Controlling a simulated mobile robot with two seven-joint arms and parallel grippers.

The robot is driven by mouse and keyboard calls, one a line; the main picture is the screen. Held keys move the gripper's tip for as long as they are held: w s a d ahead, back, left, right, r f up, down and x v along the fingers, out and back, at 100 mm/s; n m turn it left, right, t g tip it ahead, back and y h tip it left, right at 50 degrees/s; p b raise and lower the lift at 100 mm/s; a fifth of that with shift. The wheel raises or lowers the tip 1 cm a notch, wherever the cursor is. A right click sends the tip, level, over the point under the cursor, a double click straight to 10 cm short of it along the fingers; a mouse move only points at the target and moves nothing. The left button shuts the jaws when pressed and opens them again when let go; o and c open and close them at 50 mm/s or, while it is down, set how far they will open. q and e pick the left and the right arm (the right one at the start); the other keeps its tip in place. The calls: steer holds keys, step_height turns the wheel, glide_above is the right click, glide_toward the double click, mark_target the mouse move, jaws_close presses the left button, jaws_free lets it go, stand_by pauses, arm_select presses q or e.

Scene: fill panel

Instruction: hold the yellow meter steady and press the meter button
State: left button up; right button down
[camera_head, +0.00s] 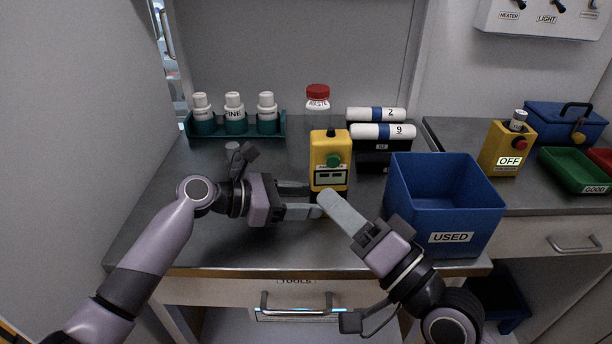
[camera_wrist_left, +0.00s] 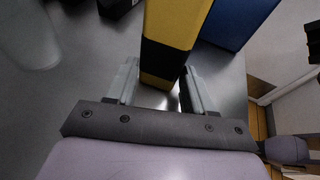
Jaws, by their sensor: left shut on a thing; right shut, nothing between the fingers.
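The yellow meter (camera_head: 330,158) stands upright near the middle of the bench, with a black band, a small display and a green button (camera_head: 333,160) on its front. My left gripper (camera_head: 314,200) comes in from the left and is shut on the lower part of the meter. In the left wrist view the meter (camera_wrist_left: 172,35) rises between the two fingers of the left gripper (camera_wrist_left: 160,90). My right gripper (camera_head: 325,198) is shut and empty. Its fingertips are in front of the meter's lower part, below the button, and I cannot tell whether they touch it.
A blue USED bin (camera_head: 442,200) stands close to the right of the meter. Behind are a WASTE bottle (camera_head: 317,105), white rolls (camera_head: 383,131) and a teal rack (camera_head: 250,128) of bottles. A yellow OFF box (camera_head: 505,148) and green tray (camera_head: 573,168) are farther right. The bench's left front is clear.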

arm_select(q)
steer(key=o, duration=0.9)
